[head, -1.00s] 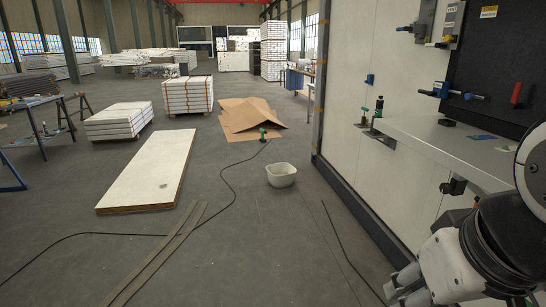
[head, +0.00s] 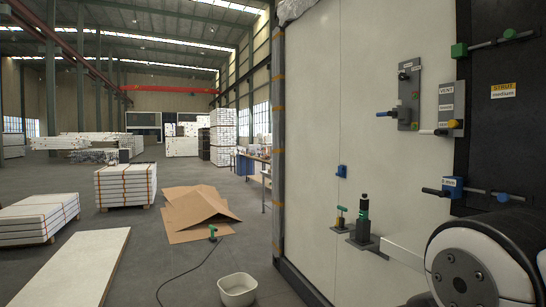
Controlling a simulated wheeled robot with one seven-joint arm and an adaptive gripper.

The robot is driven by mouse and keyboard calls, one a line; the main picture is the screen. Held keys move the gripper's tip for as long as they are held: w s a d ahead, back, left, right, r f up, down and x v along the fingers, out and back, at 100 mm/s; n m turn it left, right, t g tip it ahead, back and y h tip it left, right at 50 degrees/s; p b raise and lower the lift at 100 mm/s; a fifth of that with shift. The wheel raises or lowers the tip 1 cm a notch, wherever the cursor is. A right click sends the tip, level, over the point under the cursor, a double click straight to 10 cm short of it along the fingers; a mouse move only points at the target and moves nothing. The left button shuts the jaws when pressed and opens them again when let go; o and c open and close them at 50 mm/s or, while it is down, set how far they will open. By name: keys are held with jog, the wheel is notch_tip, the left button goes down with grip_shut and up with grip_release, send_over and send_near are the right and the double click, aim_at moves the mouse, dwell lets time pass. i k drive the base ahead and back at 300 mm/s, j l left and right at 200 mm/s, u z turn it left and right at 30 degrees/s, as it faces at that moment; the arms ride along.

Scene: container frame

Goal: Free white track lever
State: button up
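Several levers sit on the wall and the dark panel at right in the head view. A lever with a white tip (head: 426,131) sticks out left below the plate marked VENT (head: 446,102), with a yellow part at its right. A blue-ended lever (head: 388,114) is on a grey plate (head: 408,95) to its left. Another blue lever (head: 432,191) is lower on the dark panel, and a green-ended bar (head: 460,49) is higher up. I cannot tell for certain which one is the track lever. My arm fills the lower right; my gripper is out of view.
A ledge (head: 405,250) runs along the wall, partly behind my arm. Small fittings with a green top (head: 341,211) and a black post (head: 364,215) stand left of it. A white tub (head: 237,289) is on the floor; cardboard (head: 195,215) lies beyond.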

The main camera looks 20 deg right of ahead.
aim_at(437, 132)
jog(key=i+z, duration=0.25)
jog(key=i, duration=0.2)
jog(key=i+j+z, duration=0.2)
jog(key=i, duration=0.25)
jog(key=i+j+z, duration=0.15)
jog(key=i+z, duration=0.25)
jog(key=i+j+z, duration=0.15)
jog(key=z, duration=0.25)
jog(key=i+j+z, duration=0.2)
jog(key=j+z, duration=0.2)
jog(key=l, duration=0.1)
